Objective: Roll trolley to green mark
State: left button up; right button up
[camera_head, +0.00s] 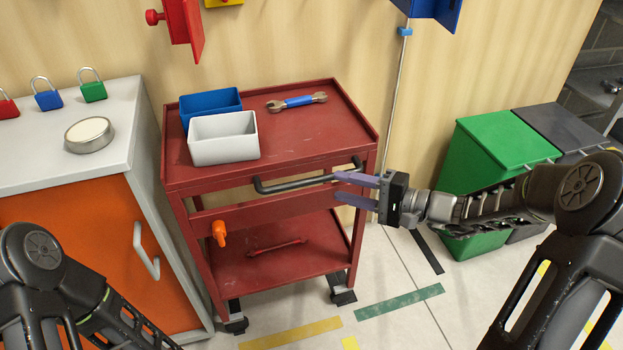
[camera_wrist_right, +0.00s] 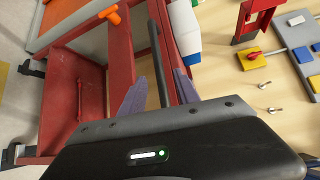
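The red two-shelf trolley (camera_head: 300,150) stands against the wall, right of the cabinet. Its black handle bar (camera_head: 295,184) runs along the front of the top shelf. My right gripper (camera_head: 338,186) is open at the right end of this bar. In the right wrist view the bar (camera_wrist_right: 154,50) lies between the two spread purple fingers (camera_wrist_right: 160,76); I cannot tell whether they touch it. A green floor mark (camera_head: 400,301) lies right of the trolley's front right caster (camera_head: 342,294). My left arm shows at the lower left, but its gripper is out of view.
A blue bin (camera_head: 208,103), a grey bin (camera_head: 224,139) and a wrench (camera_head: 297,102) lie on the trolley top. The orange-fronted cabinet (camera_head: 75,240) is close on the left. Green (camera_head: 495,150) and dark bins stand right. Yellow (camera_head: 290,333) and black (camera_head: 427,251) strips mark the floor.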

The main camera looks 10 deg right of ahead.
aim_at(320, 182)
jog(key=shift+w+a, duration=0.1)
jog(key=shift+a, duration=0.1)
jog(key=x, duration=0.7)
jog(key=shift+w+a+f, duration=0.15)
jog(key=shift+a, duration=0.1)
grip_shut()
dwell(1.3)
